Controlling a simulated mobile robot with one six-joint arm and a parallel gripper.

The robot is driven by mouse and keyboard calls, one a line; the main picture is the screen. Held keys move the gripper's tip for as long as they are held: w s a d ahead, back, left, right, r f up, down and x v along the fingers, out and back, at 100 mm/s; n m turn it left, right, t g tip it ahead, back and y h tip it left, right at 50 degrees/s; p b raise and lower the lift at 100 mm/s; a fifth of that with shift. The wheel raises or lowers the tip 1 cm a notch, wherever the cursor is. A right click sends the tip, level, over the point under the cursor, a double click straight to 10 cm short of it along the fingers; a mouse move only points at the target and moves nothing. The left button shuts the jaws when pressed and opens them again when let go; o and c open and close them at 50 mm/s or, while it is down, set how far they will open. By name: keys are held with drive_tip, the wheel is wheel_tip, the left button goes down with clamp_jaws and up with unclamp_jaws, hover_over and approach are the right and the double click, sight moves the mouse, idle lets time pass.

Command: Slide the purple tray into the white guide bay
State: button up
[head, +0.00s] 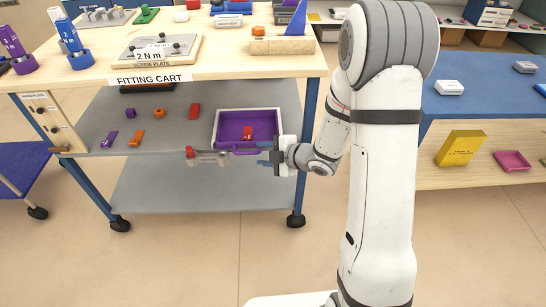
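The purple tray (263,124) sits on the cart's grey middle shelf, with the pale walls of the white guide bay (217,127) around it. A small orange-red piece lies in the tray. Its purple handle (238,151) shows at the front, near the shelf edge. My gripper (264,154) points left at the right end of this handle. Its two bluish fingers look apart, and I see nothing clearly clamped between them. Whether they touch the handle is too small to tell. How far the tray sits inside the bay is hard to tell from here.
A grey fixture with a red end (207,157) stands at the shelf front, left of the handle. Several small purple, orange and red parts lie on the shelf's left. The wooden cart top (95,72) overhangs the shelf, and a blue leg (308,130) stands right of the bay.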

sight(254, 153)
drive_tip(key=shift+b+x, duration=0.35)
drive_tip(key=shift+x, duration=1.5)
drive_tip(key=shift+c, duration=0.5)
clamp_jaws()
